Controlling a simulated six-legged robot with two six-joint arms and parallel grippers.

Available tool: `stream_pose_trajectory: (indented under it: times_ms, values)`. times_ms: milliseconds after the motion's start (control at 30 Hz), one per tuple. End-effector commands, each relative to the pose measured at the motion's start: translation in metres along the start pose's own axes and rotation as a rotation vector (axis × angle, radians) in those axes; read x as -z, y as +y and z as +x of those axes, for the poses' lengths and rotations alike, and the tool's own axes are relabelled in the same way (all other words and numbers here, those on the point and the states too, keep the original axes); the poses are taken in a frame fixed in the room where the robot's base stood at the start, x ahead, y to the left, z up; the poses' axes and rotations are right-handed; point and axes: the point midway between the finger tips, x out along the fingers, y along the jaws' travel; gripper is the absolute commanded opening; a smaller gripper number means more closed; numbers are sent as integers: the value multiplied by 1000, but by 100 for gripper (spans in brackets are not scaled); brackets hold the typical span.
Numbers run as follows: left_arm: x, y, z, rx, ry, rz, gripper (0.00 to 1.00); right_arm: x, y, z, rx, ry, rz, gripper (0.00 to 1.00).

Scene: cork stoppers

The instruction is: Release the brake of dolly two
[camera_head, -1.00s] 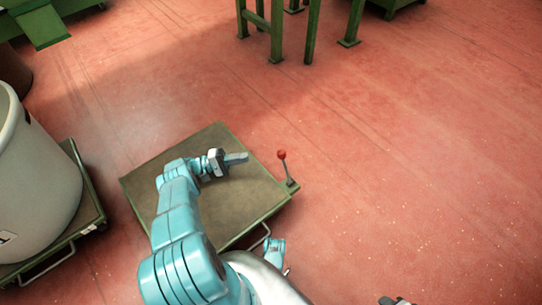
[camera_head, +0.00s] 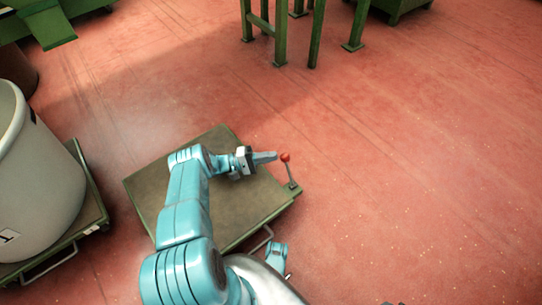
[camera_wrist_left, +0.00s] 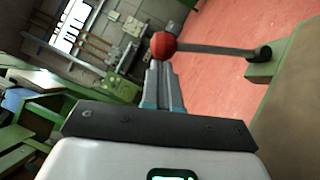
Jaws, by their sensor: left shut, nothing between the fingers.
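An empty dolly (camera_head: 150,190) with a flat brown deck and green edges sits on the floor. Its brake lever (camera_head: 291,173) stands up at the right corner, with a red ball knob (camera_head: 285,157) on top. My left gripper (camera_head: 275,156) is shut and empty above the deck's right part, its tips close to the knob. In the left wrist view the knob (camera_wrist_left: 164,45) appears just past the shut fingertips (camera_wrist_left: 160,68); I cannot tell whether they touch. The lever's rod (camera_wrist_left: 215,49) runs right to a pivot on the green edge.
A second dolly (camera_head: 88,208) at left carries a large pale bin (camera_head: 40,180) labelled 1. Green table legs (camera_head: 280,35) stand at the back. The red floor (camera_head: 420,150) right of the lever is clear.

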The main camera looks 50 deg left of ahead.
Motion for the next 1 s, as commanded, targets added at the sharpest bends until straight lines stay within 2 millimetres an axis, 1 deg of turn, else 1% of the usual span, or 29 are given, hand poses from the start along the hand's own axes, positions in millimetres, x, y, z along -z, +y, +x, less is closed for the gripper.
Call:
stream_pose_trajectory:
  times_ms: [100,433,567,667,767,900,1000]
  values:
    - [0,0,6,1,0,-1,0,0,0,0,0,0,0,36]
    - [0,0,7,1,1,0,0,0,0,0,0,0,0,36]
    - [-2,3,8,12,2,17,0,-1,-2,-5,0,-6,1,36]
    - [-5,7,11,41,6,55,0,-4,-5,-14,-1,-21,5,36]
    - [-11,12,16,91,6,123,0,-10,-10,-29,-2,-52,11,36]
    - [-22,16,24,176,1,242,0,-23,-17,-52,-3,-104,22,36]
    - [-32,16,31,220,-1,303,0,-29,-20,-62,-5,-133,29,36]
